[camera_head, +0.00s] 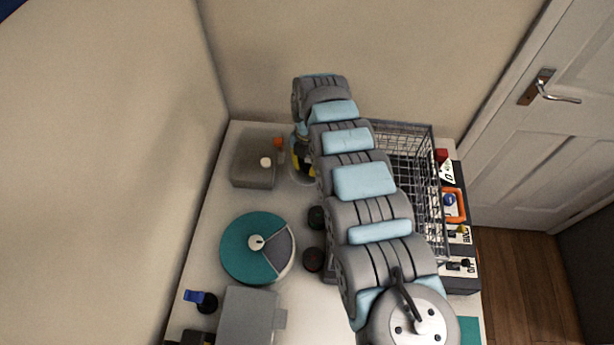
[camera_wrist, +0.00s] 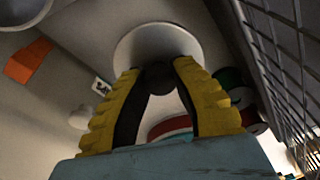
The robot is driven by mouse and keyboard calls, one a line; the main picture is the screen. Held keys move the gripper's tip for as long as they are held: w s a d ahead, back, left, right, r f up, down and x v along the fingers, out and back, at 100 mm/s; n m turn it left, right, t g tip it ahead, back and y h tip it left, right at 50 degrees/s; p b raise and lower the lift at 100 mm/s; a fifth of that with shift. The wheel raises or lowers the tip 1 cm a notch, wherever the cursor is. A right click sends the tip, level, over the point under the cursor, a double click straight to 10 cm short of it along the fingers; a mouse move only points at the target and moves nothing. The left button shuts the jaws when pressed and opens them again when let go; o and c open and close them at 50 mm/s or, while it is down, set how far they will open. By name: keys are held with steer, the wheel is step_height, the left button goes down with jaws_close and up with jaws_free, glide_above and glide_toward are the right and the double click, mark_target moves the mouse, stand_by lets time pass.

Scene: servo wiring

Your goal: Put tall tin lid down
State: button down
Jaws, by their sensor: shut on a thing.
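My gripper (camera_wrist: 158,84) has yellow and black fingers, closed around the dark round knob (camera_wrist: 160,77) of a pale grey disc-shaped lid (camera_wrist: 150,37), which I take to be the tall tin lid. In the head view the gripper (camera_head: 302,160) is mostly hidden by my arm, at the back of the table left of the wire basket. A pale round edge shows just below it there. The tin is not clearly visible. I cannot tell whether the lid touches a surface or hangs above it.
The wire basket (camera_head: 412,150) stands close right of the gripper; its mesh (camera_wrist: 285,60) also fills the wrist view's right side. A grey box (camera_head: 252,172) with a white knob and an orange piece (camera_head: 279,143) lie left. A teal round box (camera_head: 250,262) sits nearer the front.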

mark_target(307, 176)
steer(key=shift+f+b, duration=0.35)
steer(key=shift+f, duration=1.9)
steer(key=shift+f, duration=0.2)
steer(key=c, duration=1)
jaws_free()
steer(key=shift+r, duration=0.1)
steer(key=r, duration=0.4)
steer(key=w+r+p, duration=0.1)
steer(key=r, duration=0.7)
steer(key=shift+w+d+r, duration=0.15)
steer(key=shift+w+d, duration=0.1)
steer(key=shift+w, duration=0.05)
